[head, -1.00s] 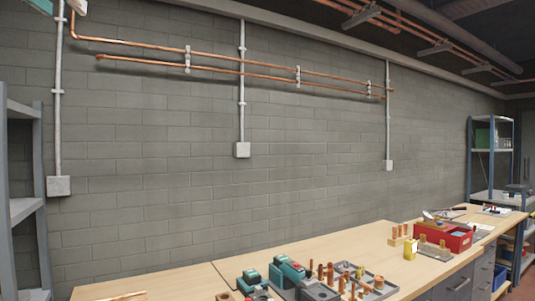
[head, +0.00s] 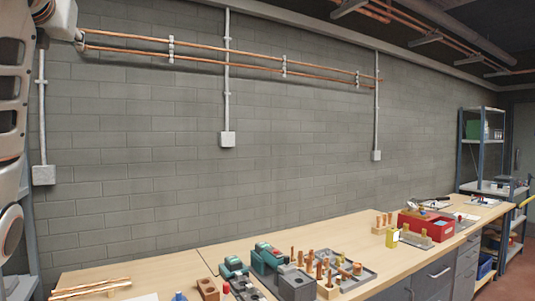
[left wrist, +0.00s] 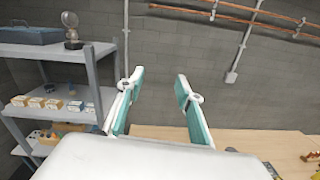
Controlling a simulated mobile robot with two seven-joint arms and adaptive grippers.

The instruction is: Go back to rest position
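My left arm comes down the left edge of the head view, and its gripper (head: 66,22) is raised at the top left, in front of the wall. In the left wrist view the same gripper (left wrist: 160,80) shows two teal-padded fingers well apart with nothing between them. It is open and empty, clear of the bench and shelf. My right gripper is not in view.
A wooden workbench (head: 170,264) runs along the grey wall, with teal tools (head: 265,257), copper fittings and a red tray (head: 428,226). Copper pipes (head: 205,54) run along the wall above. A metal shelf (left wrist: 58,52) stands left in the left wrist view.

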